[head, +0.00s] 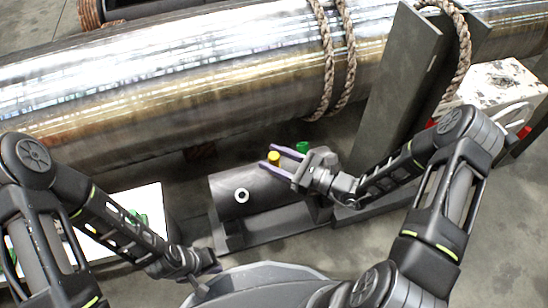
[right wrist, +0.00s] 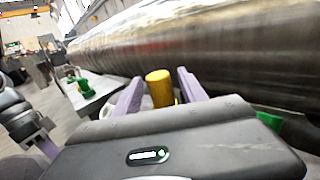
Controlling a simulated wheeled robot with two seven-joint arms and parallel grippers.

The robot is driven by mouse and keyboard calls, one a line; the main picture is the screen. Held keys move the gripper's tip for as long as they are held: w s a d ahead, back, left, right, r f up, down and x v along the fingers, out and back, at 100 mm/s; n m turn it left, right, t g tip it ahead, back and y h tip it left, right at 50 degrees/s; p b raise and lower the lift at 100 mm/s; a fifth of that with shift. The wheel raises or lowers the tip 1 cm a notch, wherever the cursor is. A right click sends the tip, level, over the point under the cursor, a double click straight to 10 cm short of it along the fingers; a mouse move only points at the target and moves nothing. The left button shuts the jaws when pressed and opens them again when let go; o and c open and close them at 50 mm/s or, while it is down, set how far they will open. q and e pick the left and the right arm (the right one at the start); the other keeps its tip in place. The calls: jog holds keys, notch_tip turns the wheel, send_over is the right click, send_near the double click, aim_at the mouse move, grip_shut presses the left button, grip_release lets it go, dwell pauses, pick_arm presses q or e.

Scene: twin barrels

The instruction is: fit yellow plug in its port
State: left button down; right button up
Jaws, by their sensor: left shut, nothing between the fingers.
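The yellow plug (head: 274,158) stands upright by the upper edge of the small dark barrel (head: 225,185). What lies under it is hidden. My right gripper (head: 266,155) is open, with its purple fingers on either side of the plug. In the right wrist view, the yellow plug (right wrist: 160,90) shows between the two fingers (right wrist: 160,92), with a narrow gap beside the right one. A white-rimmed round port (head: 241,195) with a dark hole is on the barrel, left of and nearer than the plug. My left gripper (head: 208,268) is shut and empty at lower left, away from the barrel.
A green plug (head: 302,147) stands just behind my right gripper. A white-topped table (head: 153,200) with green pieces is at left. A large shiny metal cylinder (head: 170,75) with ropes spans the back. A grey upright post (head: 385,100) stands right of the barrel.

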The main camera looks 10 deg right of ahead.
dwell(0.3)
jog(key=shift+s+d, duration=0.1)
jog(key=shift+d, duration=0.05)
jog(key=p+v, duration=0.2)
jog(key=v, duration=0.4)
jog(key=shift+s+d, duration=0.55)
dwell(0.3)
